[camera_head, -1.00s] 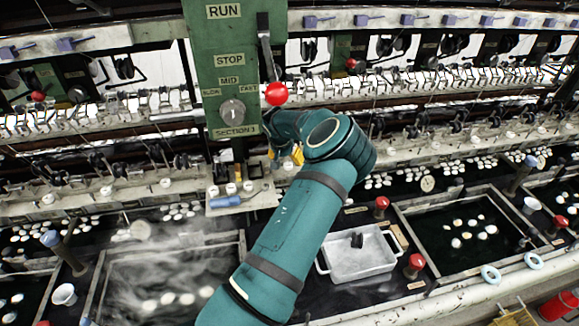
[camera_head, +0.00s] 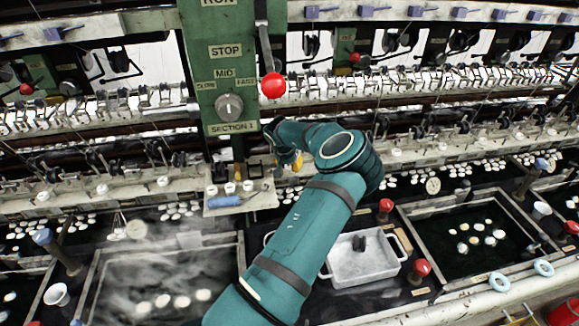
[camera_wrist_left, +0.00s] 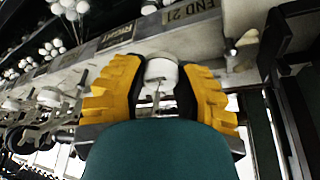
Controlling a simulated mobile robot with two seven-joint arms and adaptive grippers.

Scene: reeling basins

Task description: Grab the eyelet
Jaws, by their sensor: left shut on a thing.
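In the left wrist view, the eyelet (camera_wrist_left: 160,73), a white rounded piece with a thin metal stem, sits between the yellow ribbed fingers of my left gripper (camera_wrist_left: 160,92). The gripper is shut on it, with dark pads against its two sides. The eyelet is by the pale rail with the "END 21" label. In the head view my left gripper (camera_head: 296,162) is small and mostly behind my own wrist, just right of the small shelf under the green panel. The held eyelet cannot be made out there. My right gripper is in neither view.
The green control panel (camera_head: 222,70) with its red-knobbed lever (camera_head: 273,86) stands just left of my wrist. The shelf (camera_head: 262,202) holds small white pieces and a blue-handled tool. A white tray (camera_head: 368,270) and steaming basin (camera_head: 103,262) lie below.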

